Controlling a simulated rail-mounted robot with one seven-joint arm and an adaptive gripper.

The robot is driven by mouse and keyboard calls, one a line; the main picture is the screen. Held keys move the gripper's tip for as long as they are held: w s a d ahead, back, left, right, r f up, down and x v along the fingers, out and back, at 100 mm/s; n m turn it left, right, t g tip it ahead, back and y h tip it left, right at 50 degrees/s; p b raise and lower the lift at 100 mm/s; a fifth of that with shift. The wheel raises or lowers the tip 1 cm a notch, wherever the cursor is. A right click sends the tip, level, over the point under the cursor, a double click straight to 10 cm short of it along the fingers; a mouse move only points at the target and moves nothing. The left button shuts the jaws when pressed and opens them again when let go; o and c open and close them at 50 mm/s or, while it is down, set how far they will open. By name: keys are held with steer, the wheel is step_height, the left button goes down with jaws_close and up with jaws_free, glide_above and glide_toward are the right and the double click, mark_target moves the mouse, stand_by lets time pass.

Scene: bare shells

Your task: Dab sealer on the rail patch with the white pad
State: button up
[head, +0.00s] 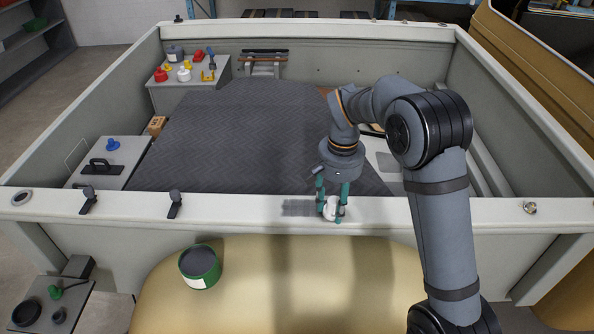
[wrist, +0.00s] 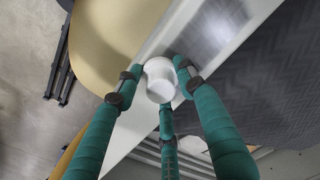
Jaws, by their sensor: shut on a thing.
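My gripper (head: 331,212) has teal fingers and is shut on the white pad (head: 330,204), low over the near rail (head: 430,211). The white pad also shows between the fingertips in the wrist view (wrist: 160,82); its underside is hidden, and I cannot tell whether it touches the rail. The rail patch (head: 298,208) is a dark grey smear on the pale rail, just left of the pad. In the wrist view the patch (wrist: 214,32) lies above and right of the pad. An open green tin (head: 200,282) with dark grey contents stands on the tan surface in front.
Two dark clips (head: 175,204) (head: 89,200) stand up on the rail farther left. A dark ribbed mat (head: 240,135) covers the bed floor. A grey box (head: 185,90) carries small red, white and yellow items. A black-handled tool (head: 105,165) lies at left.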

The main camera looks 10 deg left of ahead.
steer(key=shift+s+f+b, duration=0.2)
steer(key=shift+s+b, duration=0.35)
steer(key=shift+s, duration=0.35)
step_height(320, 180, up, 3)
steer(key=shift+a+r+p, duration=0.15)
steer(key=shift+p, duration=0.85)
steer(key=shift+r+p, duration=2.3)
steer(key=shift+r, duration=0.4)
steer(key=shift+f, duration=0.1)
